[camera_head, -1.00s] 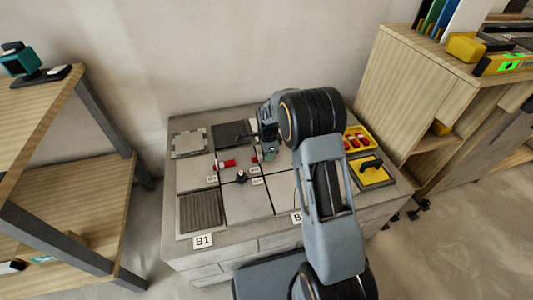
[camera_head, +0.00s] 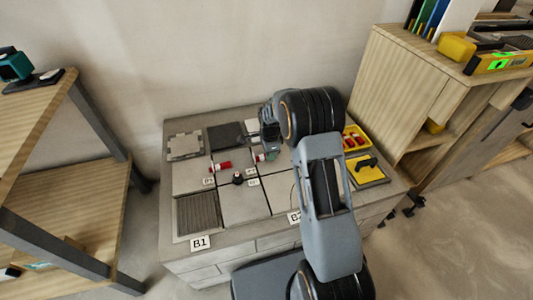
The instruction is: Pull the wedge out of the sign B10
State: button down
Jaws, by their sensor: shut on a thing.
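A tiled block (camera_head: 250,205) stands against the wall. A small red and white wedge (camera_head: 259,158) shows at the fingertips of my gripper (camera_head: 265,152), over the back middle of the tiles. My gripper appears shut on this wedge, but its fingers and my arm hide much of it. A second red and white wedge (camera_head: 220,167) lies to the left, apart from the gripper. Small white signs stand by the tile joints, one at the left (camera_head: 209,181) and one in the middle (camera_head: 253,183). Their lettering is too small to read, so I cannot tell which is B10.
Wooden shelves (camera_head: 410,90) stand at the right and a wooden table (camera_head: 30,120) at the left.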

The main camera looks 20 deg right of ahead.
jog(key=shift+d, duration=1.4)
jog(key=shift+r+p, duration=0.15)
jog(key=shift+p, duration=0.15)
notch_tip(320, 180, up, 6)
jog(key=p, duration=0.5)
jog(key=shift+a, duration=0.1)
